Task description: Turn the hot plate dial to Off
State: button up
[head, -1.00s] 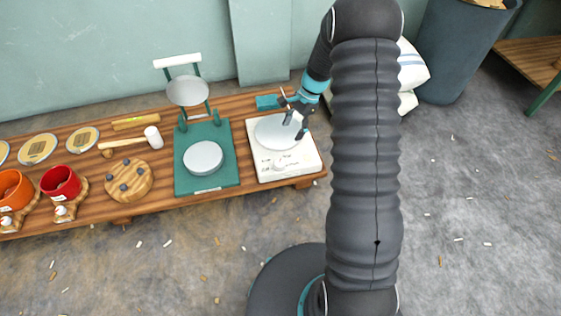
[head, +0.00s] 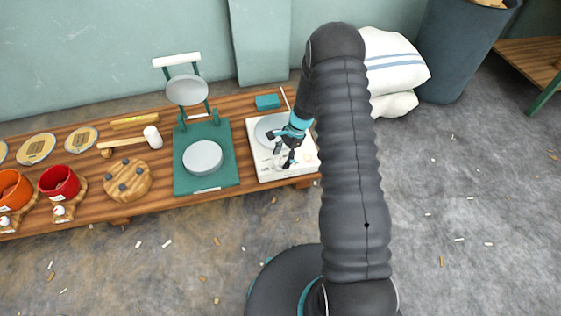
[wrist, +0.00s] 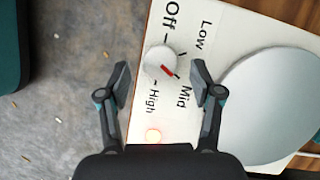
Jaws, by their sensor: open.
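The white hot plate (head: 265,172) sits at the right end of the wooden bench, with a round grey heating disc (wrist: 275,105). Its white round dial (wrist: 158,58) has a red pointer aimed toward the Mid mark. The printed labels are Off (wrist: 170,14), Low (wrist: 205,35), Mid (wrist: 184,97) and High (wrist: 152,101). In the head view my gripper (head: 281,153) is over the hot plate's front and partly hides the dial.
A green press (head: 180,180) with a grey disc stands left of the hot plate. A teal block (head: 267,102) lies behind it. A mallet (head: 152,137), a round wooden piece (head: 128,181) and red and orange drum shells are farther left. The floor in front is mostly clear.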

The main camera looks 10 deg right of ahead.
jog(key=shift+x, duration=1.1)
jog(key=c, duration=1.1)
